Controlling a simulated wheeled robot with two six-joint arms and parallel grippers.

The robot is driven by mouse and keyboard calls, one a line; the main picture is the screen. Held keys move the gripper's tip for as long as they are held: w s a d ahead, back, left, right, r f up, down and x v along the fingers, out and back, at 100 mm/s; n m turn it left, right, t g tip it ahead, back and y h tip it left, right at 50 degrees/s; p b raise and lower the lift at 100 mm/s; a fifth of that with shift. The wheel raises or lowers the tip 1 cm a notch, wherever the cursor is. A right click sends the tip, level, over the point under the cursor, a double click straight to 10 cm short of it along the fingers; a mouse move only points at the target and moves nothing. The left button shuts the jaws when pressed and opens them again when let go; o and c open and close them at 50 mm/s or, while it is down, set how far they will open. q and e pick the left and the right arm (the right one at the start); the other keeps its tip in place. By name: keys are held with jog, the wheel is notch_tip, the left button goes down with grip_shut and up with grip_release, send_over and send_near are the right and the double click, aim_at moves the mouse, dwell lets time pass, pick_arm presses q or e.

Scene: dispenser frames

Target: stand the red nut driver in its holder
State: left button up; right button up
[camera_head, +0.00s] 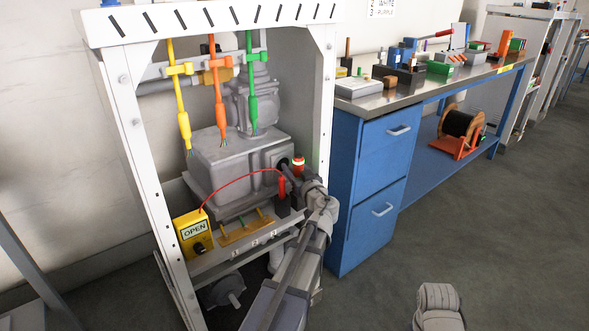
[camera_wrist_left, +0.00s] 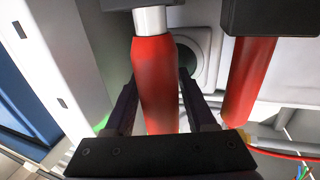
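In the left wrist view a red nut driver (camera_wrist_left: 155,85) lies between the fingers of my left gripper (camera_wrist_left: 158,95), which appear closed on its sides. Its pale metal shaft meets a dark block (camera_wrist_left: 145,3) at the picture's top; I cannot tell whether it is seated in it. In the head view my left gripper (camera_head: 300,186) is at the right side of the white frame and hides most of the driver. A second red handle (camera_wrist_left: 250,85) sits against another black block (camera_wrist_left: 270,15); in the head view a red handle (camera_head: 281,187) stands above a black block (camera_head: 285,208).
A red cable (camera_head: 240,178) arcs from the yellow OPEN box (camera_head: 194,232). The frame's white post (camera_head: 322,100) is just right. Yellow, orange and green tools (camera_head: 252,108) hang above. A blue workbench (camera_head: 370,190) stands right.

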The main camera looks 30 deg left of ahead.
pick_arm(q)
jog(key=shift+o, duration=1)
jog(key=shift+r, duration=0.2)
jog(key=v, duration=1.2)
